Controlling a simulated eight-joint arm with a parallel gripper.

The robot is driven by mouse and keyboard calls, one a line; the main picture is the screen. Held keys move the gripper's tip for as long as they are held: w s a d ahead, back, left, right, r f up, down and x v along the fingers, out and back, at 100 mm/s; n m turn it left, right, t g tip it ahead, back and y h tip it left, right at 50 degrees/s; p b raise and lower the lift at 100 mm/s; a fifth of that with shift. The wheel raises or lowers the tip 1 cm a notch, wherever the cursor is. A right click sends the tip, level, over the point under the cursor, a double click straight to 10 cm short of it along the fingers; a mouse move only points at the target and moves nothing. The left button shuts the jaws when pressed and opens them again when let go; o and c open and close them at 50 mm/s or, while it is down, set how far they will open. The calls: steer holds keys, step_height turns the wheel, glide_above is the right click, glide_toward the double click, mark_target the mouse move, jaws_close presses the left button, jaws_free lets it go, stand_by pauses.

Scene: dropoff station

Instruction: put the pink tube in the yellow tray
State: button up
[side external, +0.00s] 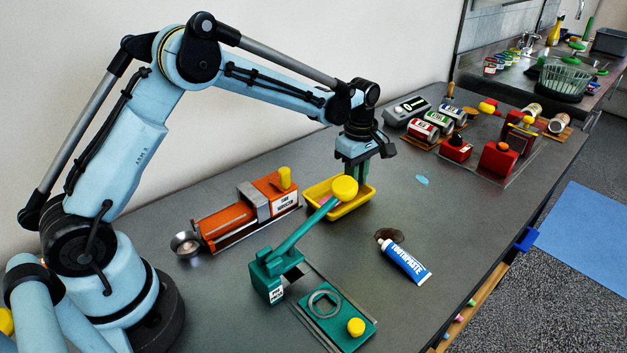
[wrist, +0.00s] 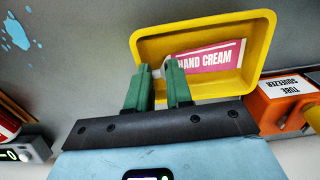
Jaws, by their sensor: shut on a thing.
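The pink tube (wrist: 224,66), labelled HAND CREAM, shows within the outline of the yellow tray (wrist: 205,23) in the wrist view. My gripper (wrist: 158,67) has its green fingers shut on the tube's left end. The fingers hide part of the tube. In the side external view my gripper (side external: 356,172) points down at the yellow tray (side external: 352,206). The arm, a yellow knob and a green lever cover part of the tray there, and the tube is hard to make out. I cannot tell whether the tube touches the tray floor.
An orange tube squeezer (side external: 232,220) stands left of the tray. A green lever press (side external: 268,275) stands in front, its yellow-knobbed lever reaching up before the tray. A toothpaste tube (side external: 405,262) lies by a brown puddle (side external: 388,234). Cans and red devices (side external: 498,158) stand at the back.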

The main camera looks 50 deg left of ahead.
steer(key=shift+s+f, duration=0.1)
steer(key=shift+f, duration=0.25)
steer(key=shift+f, duration=0.15)
steer(key=o, duration=0.8)
steer(key=shift+r, duration=0.2)
